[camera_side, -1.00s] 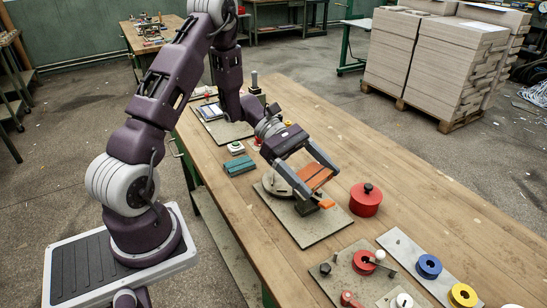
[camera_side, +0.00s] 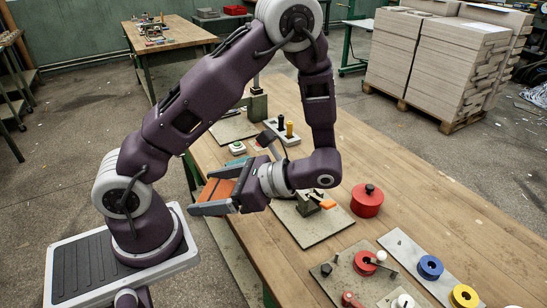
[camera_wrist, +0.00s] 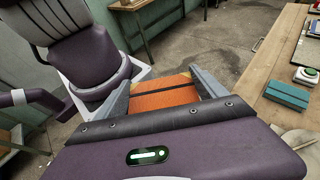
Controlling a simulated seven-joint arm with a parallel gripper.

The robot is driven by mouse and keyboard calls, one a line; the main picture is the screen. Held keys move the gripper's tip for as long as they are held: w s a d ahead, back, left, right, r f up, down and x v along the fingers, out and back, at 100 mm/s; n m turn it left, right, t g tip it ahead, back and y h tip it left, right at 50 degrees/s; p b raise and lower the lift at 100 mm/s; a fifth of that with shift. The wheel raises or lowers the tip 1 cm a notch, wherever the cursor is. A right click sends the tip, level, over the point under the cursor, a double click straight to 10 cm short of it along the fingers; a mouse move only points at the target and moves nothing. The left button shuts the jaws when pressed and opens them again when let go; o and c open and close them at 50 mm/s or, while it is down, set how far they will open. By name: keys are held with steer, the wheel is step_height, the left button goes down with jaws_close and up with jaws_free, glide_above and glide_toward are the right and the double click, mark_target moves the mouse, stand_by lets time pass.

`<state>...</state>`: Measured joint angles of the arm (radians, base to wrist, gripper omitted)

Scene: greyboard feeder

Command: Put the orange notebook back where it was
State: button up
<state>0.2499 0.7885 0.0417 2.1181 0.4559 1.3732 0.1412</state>
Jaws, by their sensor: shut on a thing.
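My gripper (camera_side: 210,191) is shut on the orange notebook (camera_side: 222,187), which lies between its two grey fingers. In the side view they are at the table's left edge, above the floor strip between the table and my base. In the wrist view the orange notebook (camera_wrist: 165,97) sits flat between the fingers, with a dark band across it. The floor shows beyond it.
A red round pot (camera_side: 367,201) stands beside a board (camera_side: 313,232) with a small fixture. Blue and yellow rings sit at front right.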

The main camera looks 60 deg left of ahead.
steer(key=w+a+m+t+y, duration=0.4)
steer(key=w+m+t+y, duration=0.1)
steer(key=w+m+t, duration=0.45)
steer(key=w+d+m+t+h, duration=0.3)
steer(key=w+d+m+t, duration=0.2)
steer(key=w+m+t, duration=0.6)
steer(key=s+a+f+n+g+y, duration=0.1)
steer(key=a+f+n+g+y, duration=0.2)
steer(key=a+n+g, duration=1.1)
steer(key=n+g+h, duration=0.1)
steer(key=g, duration=0.1)
glide_above(271, 155)
step_height(271, 155, down, 3)
steer(key=shift+t, duration=0.35)
step_height(271, 155, down, 10)
steer(key=shift+s, duration=0.1)
steer(key=shift+f, duration=0.2)
steer(key=shift+d, duration=0.1)
